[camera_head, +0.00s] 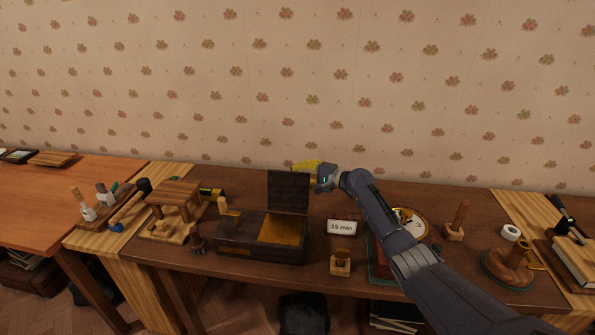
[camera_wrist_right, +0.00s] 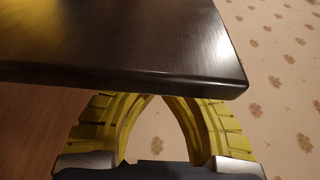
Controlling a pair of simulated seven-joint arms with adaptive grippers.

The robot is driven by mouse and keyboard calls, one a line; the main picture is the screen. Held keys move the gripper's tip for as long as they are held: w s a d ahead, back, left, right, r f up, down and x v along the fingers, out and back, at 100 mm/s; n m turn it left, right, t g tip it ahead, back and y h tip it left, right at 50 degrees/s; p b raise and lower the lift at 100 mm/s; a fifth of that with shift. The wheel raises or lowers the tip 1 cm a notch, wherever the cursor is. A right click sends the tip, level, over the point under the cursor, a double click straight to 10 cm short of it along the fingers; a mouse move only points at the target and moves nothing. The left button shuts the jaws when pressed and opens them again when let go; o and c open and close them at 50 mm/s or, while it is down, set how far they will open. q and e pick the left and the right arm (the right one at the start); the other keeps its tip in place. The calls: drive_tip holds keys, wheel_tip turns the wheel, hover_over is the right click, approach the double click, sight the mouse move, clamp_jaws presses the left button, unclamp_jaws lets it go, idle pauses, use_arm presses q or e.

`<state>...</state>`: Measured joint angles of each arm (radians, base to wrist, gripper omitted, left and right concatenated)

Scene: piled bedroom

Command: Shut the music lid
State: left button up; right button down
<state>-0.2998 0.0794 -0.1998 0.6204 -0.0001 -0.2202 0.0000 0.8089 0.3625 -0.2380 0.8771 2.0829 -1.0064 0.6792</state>
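The music box (camera_head: 240,238) is a dark wooden case on the middle of the brown table. Its lid (camera_head: 289,192) stands open, close to upright, at the right part of the box, with a golden interior (camera_head: 283,230) showing below. My right gripper (camera_head: 307,168), with yellow fingers, is at the top right of the lid, partly behind it. In the right wrist view the lid (camera_wrist_right: 120,35) is a dark panel covering the fingertips. The yellow fingers (camera_wrist_right: 158,98) close together at the lid's edge, with nothing seen between them. Whether they touch the lid I cannot tell. My left gripper is not in view.
A small sign reading 15 min (camera_head: 341,227) and a wooden stand (camera_head: 340,262) are right of the box. A small wooden stool (camera_head: 175,195) and a dark figure (camera_head: 197,240) are to its left. A round clock-like dial (camera_head: 412,222) lies beyond my right arm.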

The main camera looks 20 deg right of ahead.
drive_tip(key=shift+s+a+r, duration=0.1)
drive_tip(key=shift+s+a, duration=0.1)
drive_tip(key=shift+s, duration=0.3)
idle(0.3)
